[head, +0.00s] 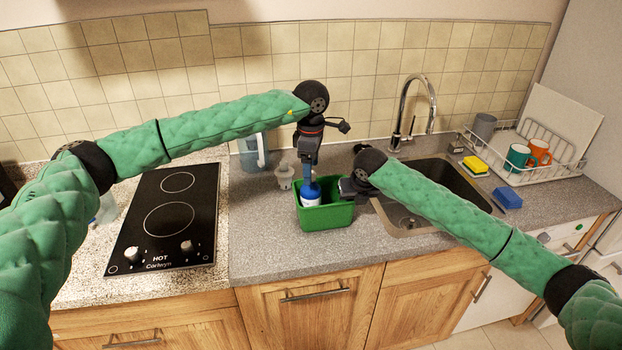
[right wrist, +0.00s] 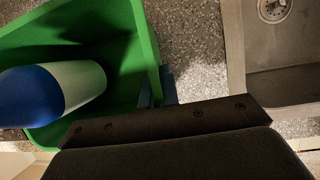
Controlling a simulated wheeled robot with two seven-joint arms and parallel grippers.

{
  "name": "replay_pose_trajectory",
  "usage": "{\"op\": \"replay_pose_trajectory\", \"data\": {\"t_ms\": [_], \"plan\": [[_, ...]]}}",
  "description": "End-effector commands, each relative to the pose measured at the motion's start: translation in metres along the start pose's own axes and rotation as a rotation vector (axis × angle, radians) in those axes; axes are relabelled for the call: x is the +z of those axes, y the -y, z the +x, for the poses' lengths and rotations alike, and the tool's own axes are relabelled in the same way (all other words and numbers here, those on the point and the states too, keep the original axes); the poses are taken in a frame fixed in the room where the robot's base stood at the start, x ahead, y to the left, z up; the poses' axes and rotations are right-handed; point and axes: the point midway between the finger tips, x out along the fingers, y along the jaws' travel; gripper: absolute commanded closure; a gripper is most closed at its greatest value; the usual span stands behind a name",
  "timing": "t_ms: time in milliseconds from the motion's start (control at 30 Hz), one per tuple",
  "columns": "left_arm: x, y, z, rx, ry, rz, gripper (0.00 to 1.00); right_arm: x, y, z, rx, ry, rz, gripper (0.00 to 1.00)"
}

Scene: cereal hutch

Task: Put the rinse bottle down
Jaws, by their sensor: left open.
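The rinse bottle (head: 310,200), white with a blue top, is inside the green tub (head: 327,217) on the grey counter. In the right wrist view the bottle (right wrist: 80,88) shows inside the tub (right wrist: 125,30). My left gripper (head: 310,178) points down, open, right at the bottle's blue top; its fingers partly hide the top. My right gripper (head: 348,190) is at the tub's right wall. In the right wrist view the right gripper's blue fingers (right wrist: 157,92) stand on both sides of that wall, shut on it.
A sink (head: 440,182) with a tap (head: 408,105) lies to the right, then a dish rack (head: 530,165) with mugs. A grey-white container (head: 284,175) stands behind the tub. A black hob (head: 165,215) is on the left. Counter in front of the tub is clear.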

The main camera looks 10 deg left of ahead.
Motion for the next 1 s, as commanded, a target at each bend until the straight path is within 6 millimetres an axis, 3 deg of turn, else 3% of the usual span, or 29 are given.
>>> {"op": "replay_pose_trajectory", "data": {"t_ms": [200, 400, 1000], "plan": [[0.000, 0.000, -0.039, 0.002, 0.000, 0.000, 0.24, 0.000, 0.000, 0.000, 0.000, 0.001, 0.000, 1.00], [0.000, 0.000, -0.058, 0.000, 0.001, 0.000, 0.24, 0.000, 0.000, 0.000, 0.000, 0.001, 0.000, 1.00], [0.000, 0.000, -0.062, 0.000, 0.000, 0.000, 0.24, 0.001, 0.000, -0.001, 0.000, 0.001, 0.000, 1.00]]}}
